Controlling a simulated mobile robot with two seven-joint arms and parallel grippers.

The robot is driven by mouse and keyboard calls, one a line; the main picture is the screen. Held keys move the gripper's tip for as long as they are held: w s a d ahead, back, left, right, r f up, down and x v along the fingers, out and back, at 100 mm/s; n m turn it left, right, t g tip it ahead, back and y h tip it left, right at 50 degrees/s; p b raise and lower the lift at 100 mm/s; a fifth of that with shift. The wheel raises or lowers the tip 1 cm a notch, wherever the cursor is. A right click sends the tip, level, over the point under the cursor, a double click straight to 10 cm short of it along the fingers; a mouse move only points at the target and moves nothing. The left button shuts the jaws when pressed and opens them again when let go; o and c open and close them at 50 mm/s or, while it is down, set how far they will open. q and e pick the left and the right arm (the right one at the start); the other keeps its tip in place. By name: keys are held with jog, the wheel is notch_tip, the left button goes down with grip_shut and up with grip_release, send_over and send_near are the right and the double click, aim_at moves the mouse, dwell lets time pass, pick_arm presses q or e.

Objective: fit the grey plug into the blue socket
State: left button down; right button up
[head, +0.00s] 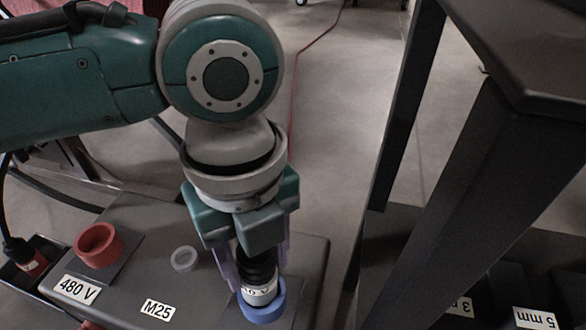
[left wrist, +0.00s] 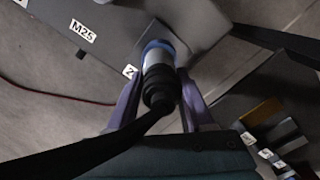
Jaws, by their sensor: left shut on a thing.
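The grey plug (head: 260,294), with a black ribbed boot and cable, is held upright between the purple fingers of my left gripper (head: 254,279). The gripper is shut on it. The blue socket (head: 263,314) is a round ring on the dark bench top, directly under the plug. The plug's lower end overlaps the ring's opening; how deep it sits is hidden. In the left wrist view, the plug (left wrist: 157,62) lines up with the blue socket (left wrist: 160,44), whose rim shows around the plug's far end. My right gripper is not in view.
On the bench top (head: 215,300), a red socket (head: 98,245) by a "480 V" label stands left, and a small pale ring (head: 184,259) sits by the "M25" label (head: 157,309). A dark frame post (head: 455,205) stands right.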

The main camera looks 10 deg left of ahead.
pick_arm(q)
notch_tip(320, 180, down, 3)
jog(key=shift+s+a+r+b, duration=0.1)
jog(key=shift+r+b, duration=0.1)
jog(key=shift+b, duration=0.25)
jog(key=shift+r, duration=0.1)
jog(key=c, duration=0.5)
grip_release()
jog(key=shift+o, duration=1.1)
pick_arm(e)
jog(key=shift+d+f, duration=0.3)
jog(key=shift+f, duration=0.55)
pick_arm(q)
jog(key=shift+r, duration=0.1)
